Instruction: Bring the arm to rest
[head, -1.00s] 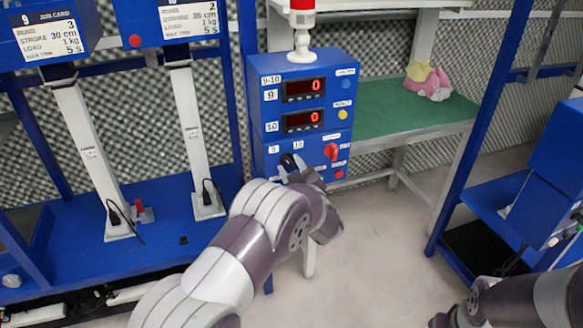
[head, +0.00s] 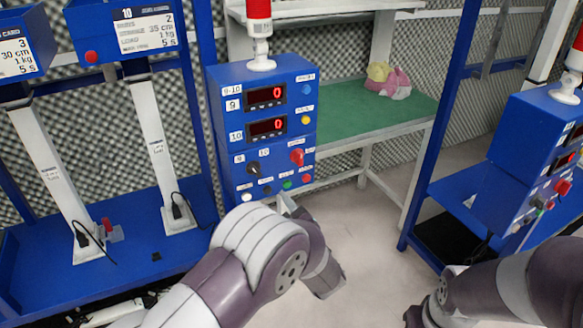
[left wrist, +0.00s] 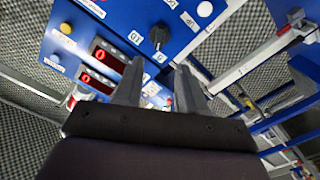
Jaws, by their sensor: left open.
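My left arm comes in from the bottom of the head view, and its gripper (head: 287,203) is just in front of the lower part of the blue control box (head: 262,78). Much of that gripper is hidden behind its own wrist. In the left wrist view the two fingers (left wrist: 156,86) stand apart with nothing between them, pointing toward the box face and its black knob (left wrist: 160,36). I cannot tell the exact gap to the box. My right arm (head: 510,285) shows at the lower right of the head view. Its gripper is not visible.
The box carries two red displays reading 0, a red switch (head: 297,157) and several buttons. Blue test stands (head: 150,215) stand at left. A green-topped bench (head: 370,125) holds a pink and yellow bundle (head: 388,80). Another blue box (head: 540,135) is at right. Pale floor (head: 370,240) is open between.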

